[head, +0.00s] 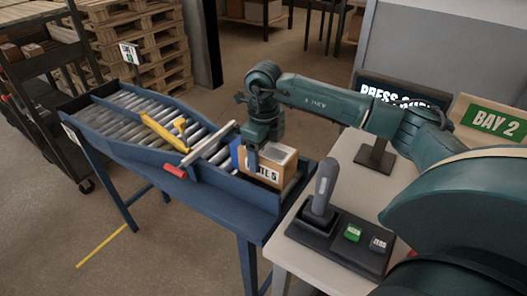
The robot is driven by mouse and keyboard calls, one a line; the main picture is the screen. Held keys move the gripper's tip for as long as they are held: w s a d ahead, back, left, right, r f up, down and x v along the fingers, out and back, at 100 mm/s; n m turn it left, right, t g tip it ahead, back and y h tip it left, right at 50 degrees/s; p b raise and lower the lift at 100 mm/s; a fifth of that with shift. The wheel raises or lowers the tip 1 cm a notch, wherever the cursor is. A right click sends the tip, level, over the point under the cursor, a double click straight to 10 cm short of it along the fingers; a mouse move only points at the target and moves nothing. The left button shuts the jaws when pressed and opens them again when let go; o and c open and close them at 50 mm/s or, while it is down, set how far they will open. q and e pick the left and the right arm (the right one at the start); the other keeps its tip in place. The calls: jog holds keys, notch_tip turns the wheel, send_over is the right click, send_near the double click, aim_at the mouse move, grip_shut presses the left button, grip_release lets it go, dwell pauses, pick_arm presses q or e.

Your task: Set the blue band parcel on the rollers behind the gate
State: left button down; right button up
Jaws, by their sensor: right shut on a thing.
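The blue band parcel (274,168) is a brown box with a blue band at its left end and a partly covered label. It is at the near right end of the blue-framed roller conveyor (236,191). My right gripper (252,163) comes down from above and is shut on the parcel; its fingers partly hide the label. I cannot tell whether the parcel's underside touches the rollers. The gate (208,145), a pale bar with a red end, crosses the conveyor just left of the parcel. My left gripper is not in view.
A yellow arm (164,132) lies across the rollers beyond the gate; rollers (130,104) farther left are bare. A table at right holds a scanner (321,190) in a dock, green and grey buttons (353,232) and a sign stand (375,157). Pallets (150,50) stand behind.

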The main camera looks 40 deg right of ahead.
jog(key=o, duration=1.3)
notch_tip(320, 180, up, 13)
jog(key=shift+r, duration=0.15)
